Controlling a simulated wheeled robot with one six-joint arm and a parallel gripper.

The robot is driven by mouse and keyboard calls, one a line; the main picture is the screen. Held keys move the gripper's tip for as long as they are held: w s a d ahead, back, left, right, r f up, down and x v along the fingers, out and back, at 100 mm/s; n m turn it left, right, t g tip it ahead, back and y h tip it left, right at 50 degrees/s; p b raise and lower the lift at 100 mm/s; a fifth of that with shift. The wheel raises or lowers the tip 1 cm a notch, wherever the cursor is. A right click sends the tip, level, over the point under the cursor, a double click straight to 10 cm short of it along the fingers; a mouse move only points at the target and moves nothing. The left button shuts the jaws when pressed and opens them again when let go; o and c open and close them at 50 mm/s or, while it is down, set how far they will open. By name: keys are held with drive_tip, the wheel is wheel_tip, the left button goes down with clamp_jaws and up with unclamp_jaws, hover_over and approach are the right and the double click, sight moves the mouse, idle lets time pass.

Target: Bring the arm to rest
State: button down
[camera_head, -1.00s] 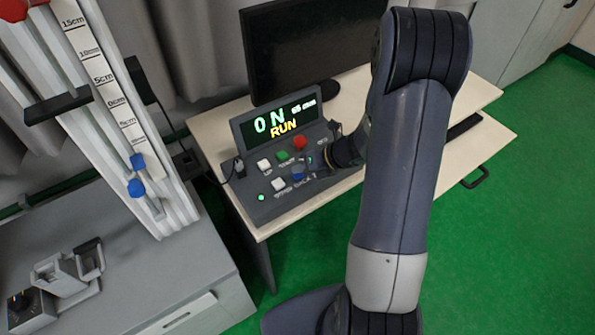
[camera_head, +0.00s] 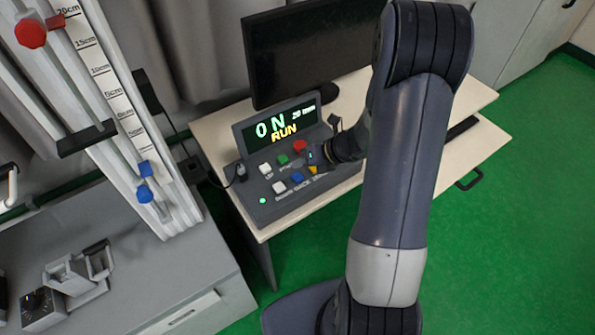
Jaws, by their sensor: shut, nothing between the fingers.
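My gripper (camera_head: 313,157) is at the right side of the grey control box (camera_head: 243,200), low over its buttons near the red button (camera_head: 300,146) and the yellow button (camera_head: 312,170). The fingers look small and dark and are shut with nothing between them. I cannot tell whether they touch the box. My forearm (camera_head: 402,165) stands in front, and part of the wrist is hidden behind it. The display (camera_head: 280,120) on the box reads 0 N, 20 mm and RUN.
A black monitor (camera_head: 310,55) stands behind the box on the pale desk (camera_head: 470,105). The drop tower (camera_head: 165,205), with a scale, red knob (camera_head: 31,33) and blue knobs, stands left on a grey cabinet (camera_head: 150,290). The green floor (camera_head: 520,200) at right is clear.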

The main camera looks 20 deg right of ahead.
wheel_tip(320, 180, up, 2)
drive_tip(key=shift+r+p, duration=0.25)
drive_tip(key=shift+p, duration=0.55)
drive_tip(key=shift+f, duration=0.1)
